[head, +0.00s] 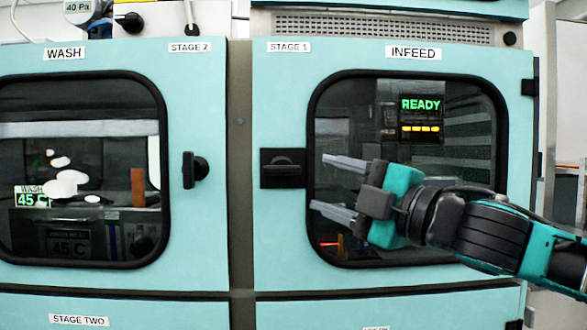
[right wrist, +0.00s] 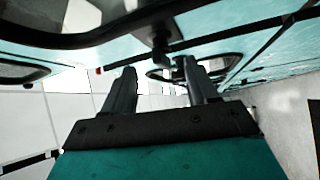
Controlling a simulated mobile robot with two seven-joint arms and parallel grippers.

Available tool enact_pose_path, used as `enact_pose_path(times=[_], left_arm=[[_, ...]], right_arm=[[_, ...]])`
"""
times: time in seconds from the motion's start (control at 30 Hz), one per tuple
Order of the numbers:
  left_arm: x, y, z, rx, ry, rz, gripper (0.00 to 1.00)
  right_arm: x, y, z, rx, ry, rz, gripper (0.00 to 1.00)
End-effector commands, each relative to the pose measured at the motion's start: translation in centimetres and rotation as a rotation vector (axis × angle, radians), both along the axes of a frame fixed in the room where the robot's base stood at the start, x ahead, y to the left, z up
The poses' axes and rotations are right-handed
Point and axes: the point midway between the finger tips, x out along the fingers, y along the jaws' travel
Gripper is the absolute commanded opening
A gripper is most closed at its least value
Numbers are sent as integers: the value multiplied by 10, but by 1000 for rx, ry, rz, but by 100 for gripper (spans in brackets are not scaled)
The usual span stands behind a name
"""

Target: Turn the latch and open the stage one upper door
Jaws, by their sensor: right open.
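The stage one upper door (head: 290,100) is a teal panel with a black-framed window, labelled STAGE 1 and INFEED. It looks shut. Its latch (head: 284,168) is a black handle lying roughly level on a black plate at the door's left edge. My right gripper (head: 319,182) is open and empty in front of the window's left side. Its fingers point left toward the latch, a short way to its right. In the right wrist view the open fingers (right wrist: 158,80) show with a dark handle shape (right wrist: 161,45) beyond them; I cannot tell surely which latch it is. My left gripper is out of view.
The stage two door (head: 215,110) stands to the left, with its own black latch (head: 196,170) upright. A brownish post (head: 240,200) separates the doors. Lower panels, one labelled STAGE TWO (head: 79,320), lie beneath. A lit READY display (head: 420,104) shows behind the infeed window.

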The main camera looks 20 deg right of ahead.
Motion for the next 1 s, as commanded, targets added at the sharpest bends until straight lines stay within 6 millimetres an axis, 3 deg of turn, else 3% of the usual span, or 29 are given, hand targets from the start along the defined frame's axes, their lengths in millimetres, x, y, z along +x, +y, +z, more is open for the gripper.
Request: enact_pose_path(times=[0.3,0.5,0.9,1.0], left_arm=[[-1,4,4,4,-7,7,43],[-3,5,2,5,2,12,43],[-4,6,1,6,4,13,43],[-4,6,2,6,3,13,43]], right_arm=[[46,26,11,1,0,3,58],[65,35,14,1,0,0,58],[70,37,15,0,0,0,58],[70,37,15,0,0,0,49]])
